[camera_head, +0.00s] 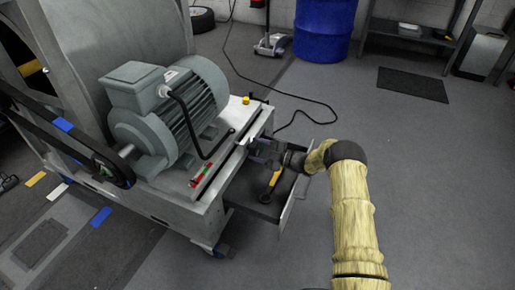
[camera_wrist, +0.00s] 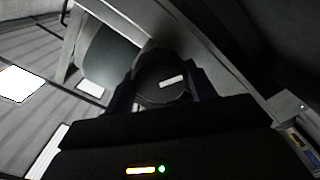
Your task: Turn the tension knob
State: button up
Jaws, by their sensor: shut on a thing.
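The tension knob (camera_wrist: 158,72) is a dark round knob with a short white mark on its face, in the middle of the wrist view. My gripper (camera_wrist: 165,92) has a finger on each side of it and is shut on it. The white mark lies slightly tilted, rising to the right. In the head view my gripper (camera_head: 252,146) reaches in from the right to the side of the machine's bench (camera_head: 233,128). The knob cannot be made out there behind the gripper.
A grey motor (camera_head: 165,112) stands on the bench. An open drawer (camera_head: 293,205) below my gripper holds a yellow-and-black tool (camera_head: 272,182). The floor to the right is mostly clear.

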jog(key=m+p, duration=0.1)
jog(key=m, duration=0.2)
jog(key=shift+m, duration=0.4)
jog(key=m, duration=0.3)
jog(key=shift+m+p, duration=0.3)
jog(key=m, duration=0.3)
jog(key=shift+m, duration=0.4)
jog(key=m+p, duration=0.1)
jog(key=m, duration=0.2)
jog(key=shift+m, duration=0.3)
jog(key=m, duration=0.3)
jog(key=shift+m, duration=0.3)
jog(key=m, duration=0.3)
jog(key=shift+d+m, duration=0.1)
jog(key=shift+m, duration=0.2)
jog(key=m, duration=0.4)
jog(key=shift+f+m, duration=0.1)
jog(key=shift+m, duration=1.8)
